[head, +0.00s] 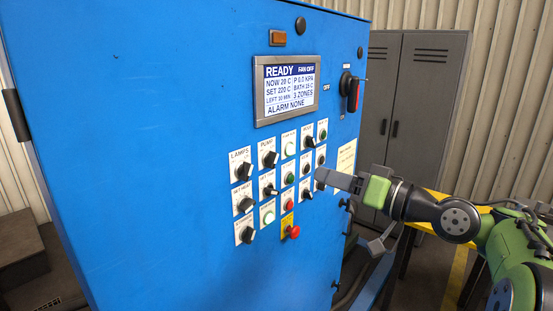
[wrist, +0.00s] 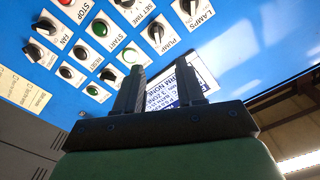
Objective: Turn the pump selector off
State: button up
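The pump selector (head: 270,158) is a black knob on a white plate labelled PUMP, in the top row of the blue panel, right of the LAMPS knob (head: 243,171). In the wrist view the pump selector (wrist: 155,33) shows upside down, above the fingers; its exact setting is hard to read. My gripper (head: 320,174) is in front of the panel, right of and a little below the selector in the head view. In the wrist view my gripper (wrist: 160,77) has two dark fingers apart with nothing between them. It does not touch the selector.
Several other knobs and buttons crowd around, including a red button (head: 291,232) on yellow. The display (head: 288,87) reads READY, FAN OFF, P 0.0 KPA, ALARM NONE. A red-and-black rotary switch (head: 351,92) sits at upper right. A grey cabinet (head: 420,95) stands behind.

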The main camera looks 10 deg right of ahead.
aim_at(276, 160)
jog(key=p+x, duration=0.3)
jog(key=x, duration=1.1)
jog(key=shift+w+d+f, duration=0.1)
jog(key=shift+w+d, duration=0.05)
jog(key=shift+d, duration=0.1)
grip_shut()
